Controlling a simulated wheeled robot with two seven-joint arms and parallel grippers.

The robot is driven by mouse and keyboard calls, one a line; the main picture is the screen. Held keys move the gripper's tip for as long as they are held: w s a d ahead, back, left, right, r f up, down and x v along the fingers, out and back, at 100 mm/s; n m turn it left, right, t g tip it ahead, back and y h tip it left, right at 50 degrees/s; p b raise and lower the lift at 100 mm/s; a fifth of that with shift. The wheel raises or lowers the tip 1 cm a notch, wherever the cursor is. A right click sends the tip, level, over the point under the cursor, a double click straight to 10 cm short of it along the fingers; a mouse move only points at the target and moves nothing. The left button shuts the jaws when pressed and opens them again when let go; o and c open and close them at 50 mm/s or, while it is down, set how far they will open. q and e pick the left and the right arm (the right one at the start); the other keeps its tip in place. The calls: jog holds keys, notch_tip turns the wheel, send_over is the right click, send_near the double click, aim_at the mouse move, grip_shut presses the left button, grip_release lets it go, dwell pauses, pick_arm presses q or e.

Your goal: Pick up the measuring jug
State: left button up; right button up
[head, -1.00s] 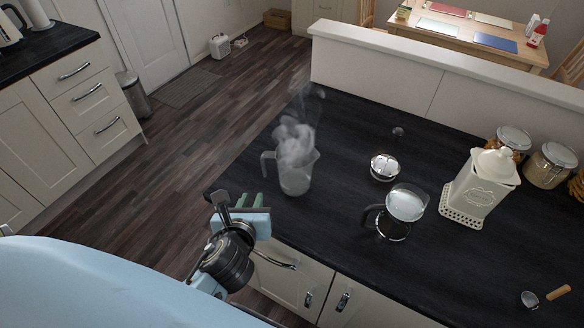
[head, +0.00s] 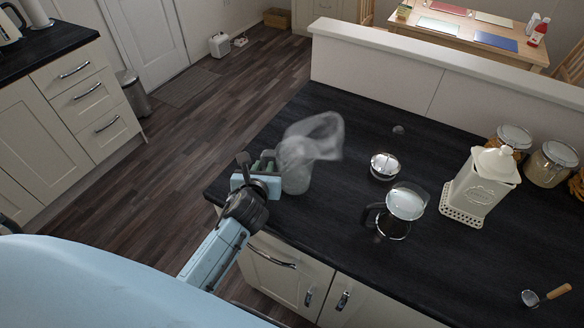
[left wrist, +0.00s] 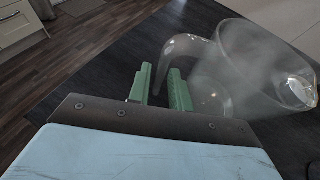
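The fingers are apart; I cannot tell whether either touches the handle. My right gripper is in neither view.
To the right stand a glass coffee pot (head: 404,204), a round metal-rimmed dish (head: 384,166), a cream canister (head: 480,187) and lidded jars (head: 550,164). A scoop (head: 545,295) lies at the front right. A low white wall (head: 390,70) bounds the back.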

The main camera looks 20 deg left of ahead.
pick_arm(q)
jog(key=shift+w+a+f, duration=0.2)
jog(key=shift+w+f, duration=0.15)
jog(key=shift+w, duration=0.25)
grip_shut()
jog(key=shift+r, duration=0.15)
